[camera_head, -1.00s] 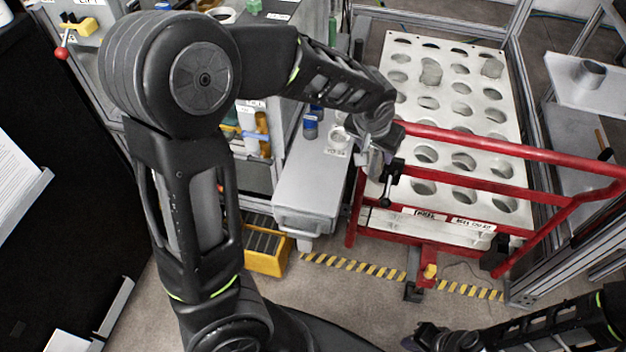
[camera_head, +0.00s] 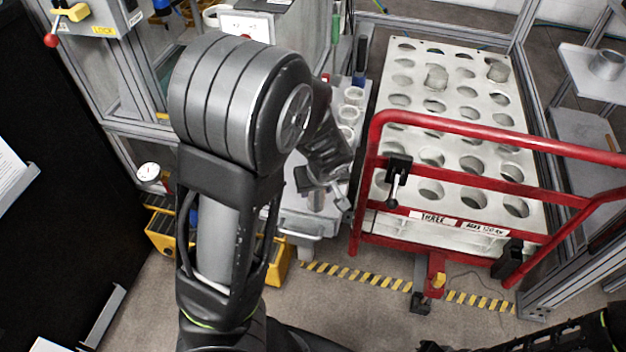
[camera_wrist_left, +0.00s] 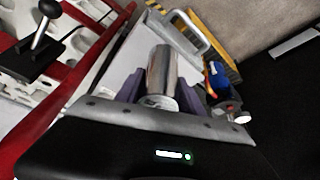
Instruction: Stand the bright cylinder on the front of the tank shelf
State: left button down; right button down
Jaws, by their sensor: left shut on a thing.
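A bright metal cylinder (camera_wrist_left: 161,72) is between the purple-grey fingers of my left gripper (camera_wrist_left: 160,90) in the left wrist view. In the head view, my left gripper (camera_head: 322,188) is shut on the cylinder (camera_head: 316,201), partly hidden by the hand. It is over the front part of a narrow grey shelf (camera_head: 300,222), which I take as the tank shelf. I cannot tell whether the cylinder touches the shelf. My right gripper (camera_head: 432,346) is barely in view at the bottom edge.
White round holders (camera_head: 348,114) stand farther back on the grey shelf. A red rail (camera_head: 490,140) and a white plate with holes (camera_head: 450,110) are to the right. A yellow bin (camera_head: 282,262) is below. Another cylinder (camera_head: 606,64) is at the far right.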

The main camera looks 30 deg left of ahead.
pick_arm(q)
jog(key=shift+w, duration=0.1)
jog(key=w+a+p, duration=0.1)
jog(key=w+a, duration=1)
jog(key=a, duration=0.1)
jog(key=shift+w+a, duration=0.3)
jog(key=shift+r, duration=0.1)
jog(key=p+x, duration=0.1)
jog(key=x, duration=0.1)
jog(key=shift+a+f, duration=0.1)
jog(key=shift+f, duration=0.75)
